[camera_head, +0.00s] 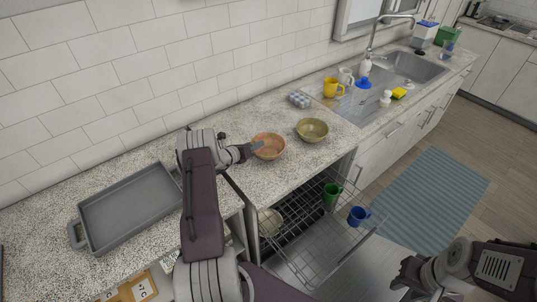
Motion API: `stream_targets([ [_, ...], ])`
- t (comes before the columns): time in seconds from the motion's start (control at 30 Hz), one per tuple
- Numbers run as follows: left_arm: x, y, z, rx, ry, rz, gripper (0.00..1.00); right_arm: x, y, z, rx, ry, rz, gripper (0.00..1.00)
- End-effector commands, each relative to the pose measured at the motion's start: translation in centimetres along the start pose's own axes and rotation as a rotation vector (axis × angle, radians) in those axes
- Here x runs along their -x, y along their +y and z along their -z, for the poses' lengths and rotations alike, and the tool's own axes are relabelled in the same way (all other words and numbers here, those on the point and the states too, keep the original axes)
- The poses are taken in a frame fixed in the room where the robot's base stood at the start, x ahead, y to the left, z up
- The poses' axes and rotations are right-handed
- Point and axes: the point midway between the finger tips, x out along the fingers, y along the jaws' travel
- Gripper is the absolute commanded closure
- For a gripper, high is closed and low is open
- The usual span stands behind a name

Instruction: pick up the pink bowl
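The pink bowl (268,153), a salmon-coloured round bowl, stands upright on the speckled counter near the middle of the head view. My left gripper (254,147) is at the bowl's left rim, with a fingertip overlapping the rim in the picture. Whether its fingers are closed on the rim cannot be told from this angle. My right gripper (401,277) is at the lower right, low in front of the cabinets and far from the bowl. Its fingers look apart, with nothing seen between them.
An olive bowl (312,129) stands just right of the pink one. A grey tray (130,208) lies on the left counter. Below, an open dishwasher rack (300,232) holds a green mug (331,193) and a blue mug (357,216). A yellow mug (332,88) stands near the sink.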

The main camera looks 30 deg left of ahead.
Motion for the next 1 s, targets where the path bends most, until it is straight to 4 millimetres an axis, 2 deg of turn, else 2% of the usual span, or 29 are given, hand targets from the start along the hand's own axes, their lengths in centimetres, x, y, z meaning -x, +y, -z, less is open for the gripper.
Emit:
stream_targets([
  [0.07, 0.03, 0.03, 0.01, 0.0, 0.0, 0.0, 0.69, -0.03, 0.0, -0.01, 0.0, 0.0, 0.0, 0.64],
  [0.2, 0.04, 0.03, 0.02, 0.0, 0.0, 0.0, 1.0, -0.03, 0.0, -0.01, 0.0, 0.0, 0.0, 0.64],
  [1.0, 0.05, 0.04, 0.21, 0.0, 0.004, -0.001, 1.0, -0.05, 0.0, -0.01, 0.0, 0.0, 0.0, 0.64],
])
